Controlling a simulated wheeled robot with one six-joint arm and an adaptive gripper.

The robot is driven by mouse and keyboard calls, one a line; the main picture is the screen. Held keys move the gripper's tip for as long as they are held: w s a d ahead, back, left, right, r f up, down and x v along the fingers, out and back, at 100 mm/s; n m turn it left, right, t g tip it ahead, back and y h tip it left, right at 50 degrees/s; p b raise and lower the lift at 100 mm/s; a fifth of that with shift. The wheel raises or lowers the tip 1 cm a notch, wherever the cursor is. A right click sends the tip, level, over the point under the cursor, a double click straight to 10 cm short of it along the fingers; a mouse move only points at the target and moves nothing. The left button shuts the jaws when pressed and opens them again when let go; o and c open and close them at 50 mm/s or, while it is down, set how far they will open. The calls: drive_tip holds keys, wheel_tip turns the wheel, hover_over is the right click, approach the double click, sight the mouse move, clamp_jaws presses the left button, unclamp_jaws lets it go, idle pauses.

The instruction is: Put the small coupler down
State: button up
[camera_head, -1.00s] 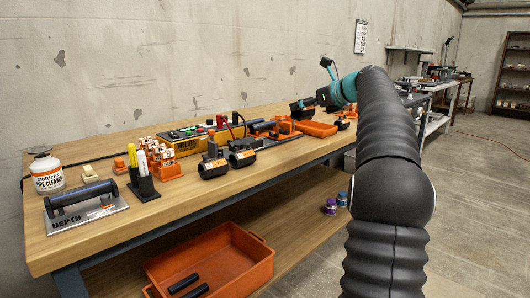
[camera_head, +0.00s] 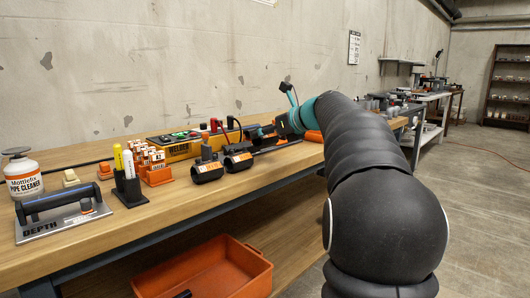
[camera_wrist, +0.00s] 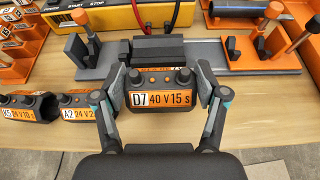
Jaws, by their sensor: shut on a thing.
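My gripper (camera_wrist: 161,82) is shut on a black coupler (camera_wrist: 160,84) with an orange label reading D7 40 V 15 s. In the wrist view it sits between the two fingers, in front of a grey clamp rig (camera_wrist: 205,55). I cannot tell whether it touches the table. Two other black couplers, labelled K5 (camera_wrist: 20,108) and A2 (camera_wrist: 82,108), stand left of the gripper. They also show in the head view, K5 (camera_head: 207,172) and A2 (camera_head: 238,161).
The yellow welder box (camera_head: 183,147) with red and black cables stands behind. Orange clamp blocks (camera_wrist: 250,55) and an orange tray (camera_wrist: 302,75) lie to the right. Bare wood (camera_wrist: 245,128) shows at the table's front. An orange crate (camera_head: 205,268) is on the lower shelf.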

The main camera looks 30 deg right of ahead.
sight(271, 143)
drive_tip(key=shift+a+f+b, duration=0.15)
drive_tip(key=shift+f+b, duration=0.65)
drive_tip(key=shift+f, duration=1.25)
drive_tip(key=shift+f, duration=0.1)
drive_tip(key=o, duration=1.1)
drive_tip(key=shift+o, duration=0.2)
drive_tip(key=shift+r, duration=0.2)
drive_tip(key=p+v, duration=0.1)
drive_tip(key=v, duration=1.1)
drive_tip(key=shift+a+f, duration=0.1)
